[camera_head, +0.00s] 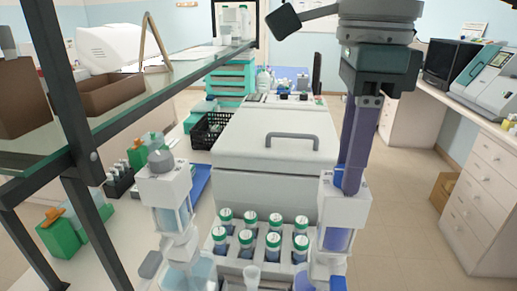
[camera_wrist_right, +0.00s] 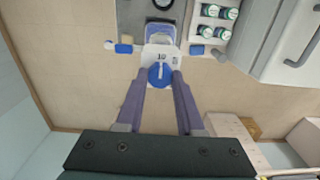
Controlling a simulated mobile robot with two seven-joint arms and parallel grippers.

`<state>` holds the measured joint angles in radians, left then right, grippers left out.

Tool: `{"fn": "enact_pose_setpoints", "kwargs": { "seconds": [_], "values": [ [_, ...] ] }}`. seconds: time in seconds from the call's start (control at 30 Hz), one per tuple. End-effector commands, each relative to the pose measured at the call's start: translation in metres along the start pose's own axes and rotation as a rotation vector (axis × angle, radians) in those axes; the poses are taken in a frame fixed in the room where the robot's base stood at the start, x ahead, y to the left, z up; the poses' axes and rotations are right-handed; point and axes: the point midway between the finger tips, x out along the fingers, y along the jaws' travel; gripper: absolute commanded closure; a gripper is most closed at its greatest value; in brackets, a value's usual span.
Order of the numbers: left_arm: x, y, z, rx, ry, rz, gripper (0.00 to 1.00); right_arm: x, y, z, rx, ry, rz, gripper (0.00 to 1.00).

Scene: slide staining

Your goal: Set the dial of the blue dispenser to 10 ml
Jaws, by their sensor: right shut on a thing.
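The blue dispenser (camera_head: 342,208) stands at the front right in the head view, with a white head and a blue lower part. My right gripper (camera_head: 352,188) comes down from above onto its head, and its purple fingers hide the dial there. In the right wrist view the round blue dial (camera_wrist_right: 160,79) with a pale bar sits between the two fingertips, which are shut on its sides. Dark marks beside the dial on the white head (camera_wrist_right: 150,52) look like 10, but they are too small to be sure. My left gripper is not in view.
A second dispenser (camera_head: 167,190) with a grey knob stands at the left. Several green-capped bottles (camera_head: 248,238) stand in a rack between the two. A large grey-white machine (camera_head: 275,155) with a handle is behind them. A dark-framed glass shelf (camera_head: 85,130) borders the left.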

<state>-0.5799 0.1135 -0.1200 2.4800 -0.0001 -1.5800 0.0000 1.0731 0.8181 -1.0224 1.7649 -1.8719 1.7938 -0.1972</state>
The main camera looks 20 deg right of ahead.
Motion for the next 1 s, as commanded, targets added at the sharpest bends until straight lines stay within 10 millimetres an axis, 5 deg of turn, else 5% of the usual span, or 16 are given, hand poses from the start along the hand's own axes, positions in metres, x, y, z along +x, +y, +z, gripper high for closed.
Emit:
{"fn": "enact_pose_setpoints", "kwargs": {
  "seconds": [0.53, 0.57, 0.83, 1.0],
  "values": [
    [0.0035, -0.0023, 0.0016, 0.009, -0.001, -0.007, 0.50, -0.0006, 0.0002, 0.0003, -0.032, -0.001, 0.000, 1.00],
    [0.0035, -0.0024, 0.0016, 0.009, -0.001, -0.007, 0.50, -0.0006, 0.0002, 0.0003, -0.031, -0.001, 0.000, 0.62],
    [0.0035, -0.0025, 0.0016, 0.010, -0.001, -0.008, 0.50, -0.0004, 0.0001, 0.0003, -0.030, -0.001, 0.000, 0.32],
    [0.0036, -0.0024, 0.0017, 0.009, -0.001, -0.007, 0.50, -0.0002, 0.0001, 0.0002, -0.029, 0.000, 0.000, 0.32]
  ]
}}
